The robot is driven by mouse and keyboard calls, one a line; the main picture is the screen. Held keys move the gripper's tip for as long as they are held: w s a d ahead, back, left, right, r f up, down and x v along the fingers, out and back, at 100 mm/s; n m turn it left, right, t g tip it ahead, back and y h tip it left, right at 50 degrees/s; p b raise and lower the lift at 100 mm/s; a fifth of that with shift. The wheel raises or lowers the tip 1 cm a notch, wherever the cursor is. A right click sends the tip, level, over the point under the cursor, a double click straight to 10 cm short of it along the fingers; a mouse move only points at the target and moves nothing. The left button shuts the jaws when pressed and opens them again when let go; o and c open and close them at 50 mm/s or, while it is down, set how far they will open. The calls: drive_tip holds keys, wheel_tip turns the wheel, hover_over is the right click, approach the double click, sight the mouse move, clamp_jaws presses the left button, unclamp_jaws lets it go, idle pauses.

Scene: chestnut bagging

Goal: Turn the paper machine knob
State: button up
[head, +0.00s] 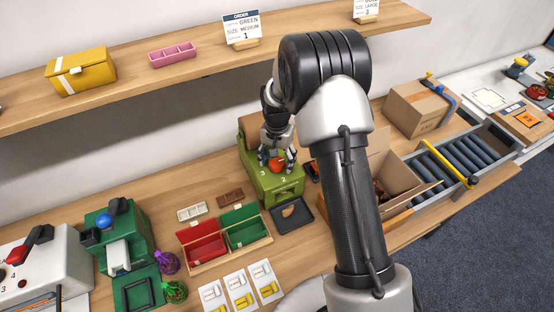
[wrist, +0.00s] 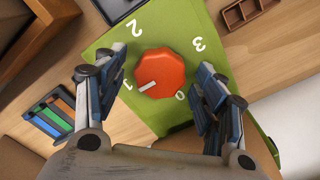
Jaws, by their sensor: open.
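The paper machine (head: 265,176) is a green box on the workbench in the middle of the head view. Its green top (wrist: 240,100) also fills the middle of the wrist view. On it is an orange-red octagonal knob (wrist: 163,73) with a white pointer mark, surrounded by the numbers 0, 1, 2 and 3. The pointer lies between 0 and 1. The knob also shows in the head view (head: 277,164). My gripper (wrist: 157,95) is open, with one finger on each side of the knob and visible gaps between. Whether the fingertips reach the knob's height is unclear.
Red and green bins (head: 205,244) and a black tray (head: 293,215) stand near the machine. An open cardboard box (head: 378,165) is to its right. A green machine with a blue knob (head: 113,236) is at left. A shelf (head: 190,68) runs above.

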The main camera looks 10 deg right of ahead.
sight(277, 162)
wheel_tip(277, 162, up, 12)
idle(0.6)
idle(0.4)
